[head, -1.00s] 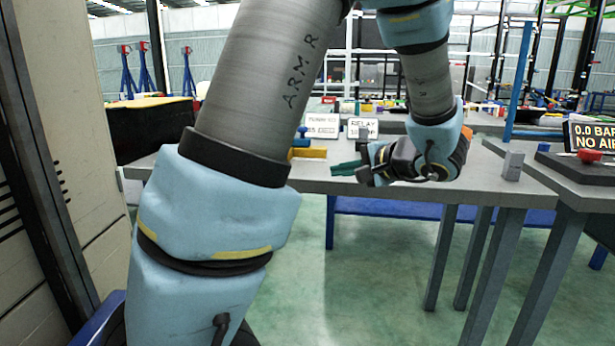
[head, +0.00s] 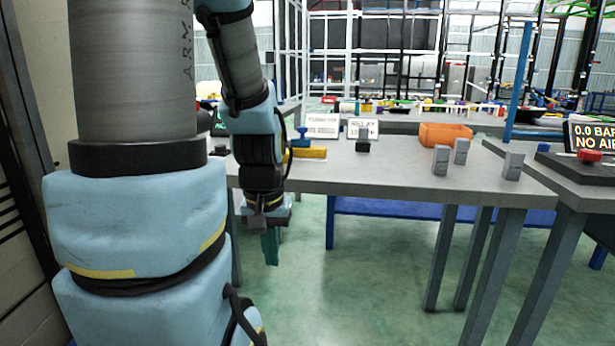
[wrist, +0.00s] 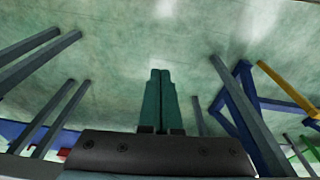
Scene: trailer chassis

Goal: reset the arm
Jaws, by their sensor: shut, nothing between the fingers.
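My arm fills the left of the head view, with its wrist bent so the hand hangs down in front of the grey table's near edge. My gripper (head: 270,247) has green fingers that point down toward the floor, below the tabletop height. In the wrist view the two green fingers (wrist: 158,75) lie side by side, shut, with nothing between them.
The grey table (head: 400,180) carries an orange bin (head: 445,134), several grey blocks (head: 440,160), a small black block (head: 362,146), a yellow piece (head: 308,153) and two signs. A red button (head: 589,155) sits at the right. Open green floor (head: 350,290) lies in front.

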